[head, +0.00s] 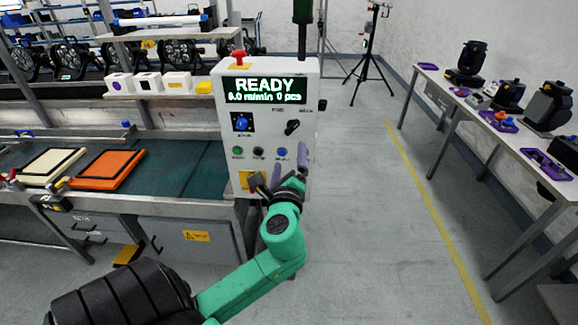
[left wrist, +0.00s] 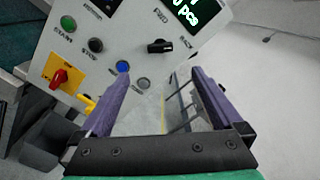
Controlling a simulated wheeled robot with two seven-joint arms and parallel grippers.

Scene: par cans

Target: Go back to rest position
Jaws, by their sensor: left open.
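My left gripper (head: 289,162) is in front of the lower right of the white control box (head: 270,115). Its two purple fingers are spread apart with nothing between them. In the left wrist view the open gripper (left wrist: 160,76) shows the panel beyond its fingers, with a blue button (left wrist: 122,66) by the left fingertip. I cannot tell whether that finger touches the panel. The green display (head: 264,90) reads READY and 0 pcs. My right gripper is not in view.
A conveyor (head: 185,165) with an orange panel (head: 108,168) and a cream panel (head: 45,167) lies left of the box. A red-topped button (head: 239,56) is on the box. A side table (head: 480,105) with black lamps stands right. The floor between (head: 365,200) is clear.

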